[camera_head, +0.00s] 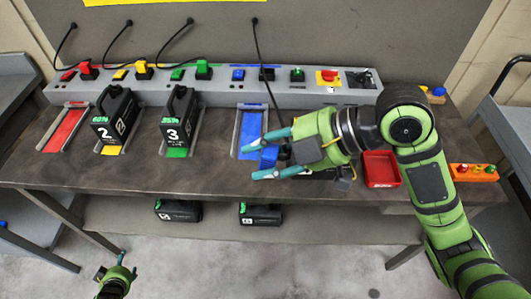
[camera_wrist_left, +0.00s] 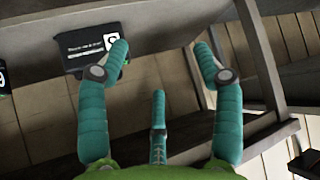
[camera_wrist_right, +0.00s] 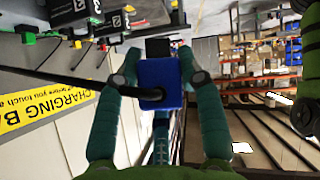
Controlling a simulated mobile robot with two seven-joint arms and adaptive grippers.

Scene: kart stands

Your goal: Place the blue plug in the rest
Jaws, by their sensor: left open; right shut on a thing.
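The blue plug (camera_wrist_right: 160,82) is clamped between the two fingers of my right gripper (camera_wrist_right: 158,80), its black cable running off to the left. In the head view the blue plug (camera_head: 268,156) is partly hidden by the fingers of my right gripper (camera_head: 259,160), over the near end of the blue bay (camera_head: 249,130). On the grey console behind, a small blue socket (camera_head: 237,74) sits beside an empty-looking black block (camera_head: 266,74), which may be the rest. My left gripper (camera_head: 116,274) is open and empty, low at the front left; its spread fingers show in the left wrist view (camera_wrist_left: 158,60).
Red, yellow and green plugs (camera_head: 203,69) stand on the console (camera_head: 220,94). Black batteries 2 (camera_head: 113,118) and 3 (camera_head: 181,122) stand in bays. A red tray (camera_head: 381,169) lies right. Two black batteries (camera_head: 178,211) sit on the lower shelf.

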